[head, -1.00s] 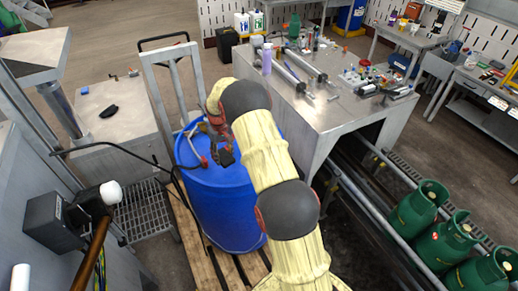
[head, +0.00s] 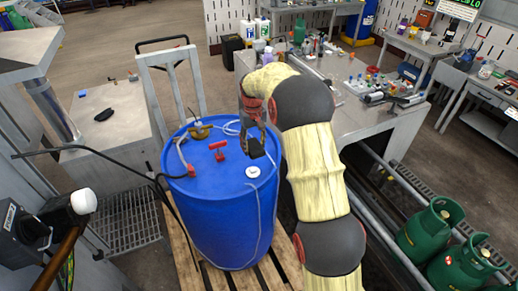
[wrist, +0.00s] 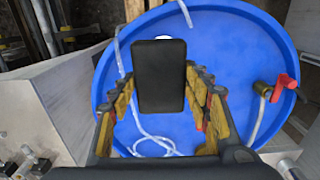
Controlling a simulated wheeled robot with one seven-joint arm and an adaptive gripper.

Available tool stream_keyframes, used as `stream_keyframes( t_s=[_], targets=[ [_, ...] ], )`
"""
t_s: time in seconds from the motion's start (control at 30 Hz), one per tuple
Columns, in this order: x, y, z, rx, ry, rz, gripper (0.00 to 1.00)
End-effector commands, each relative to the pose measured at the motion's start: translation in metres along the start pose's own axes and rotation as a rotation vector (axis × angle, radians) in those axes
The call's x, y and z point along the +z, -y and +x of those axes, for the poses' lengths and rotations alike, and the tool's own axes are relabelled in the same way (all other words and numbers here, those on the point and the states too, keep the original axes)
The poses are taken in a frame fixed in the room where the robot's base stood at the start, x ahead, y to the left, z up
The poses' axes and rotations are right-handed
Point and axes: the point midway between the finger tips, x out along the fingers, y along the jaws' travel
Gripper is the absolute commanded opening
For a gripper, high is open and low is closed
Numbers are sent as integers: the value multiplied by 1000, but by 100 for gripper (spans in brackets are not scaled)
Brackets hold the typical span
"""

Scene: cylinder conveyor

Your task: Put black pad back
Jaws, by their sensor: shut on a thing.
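The black pad (wrist: 160,76) is a dark, flat rectangular block between the fingers of my gripper (wrist: 162,98) in the wrist view. My gripper is shut on it, and the blue drum's lid shows beneath. In the head view, my gripper (head: 254,122) points down over the right part of the blue drum (head: 220,225), with the dark pad (head: 257,148) at its tip. The pad appears to be held above the lid, but the exact gap cannot be told.
A small black object (head: 104,114) lies on the grey cabinet at left. The drum, with red-handled fittings (head: 218,146) and a clear hose on top, stands on a wooden pallet (head: 192,235). A cluttered metal table (head: 375,125) is behind my arm. Green gas cylinders (head: 428,232) stand at right.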

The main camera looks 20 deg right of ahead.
Motion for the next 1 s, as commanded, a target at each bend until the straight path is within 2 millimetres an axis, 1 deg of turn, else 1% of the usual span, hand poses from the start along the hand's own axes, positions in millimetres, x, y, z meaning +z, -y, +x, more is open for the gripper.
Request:
stream_keyframes(
  t_s=[0.53,0.83,1.0],
  targets=[
    [-78,-27,38,0,0,3,25],
    [-110,-37,77,0,1,3,25],
    [-121,-41,90,0,1,3,25]
  ],
)
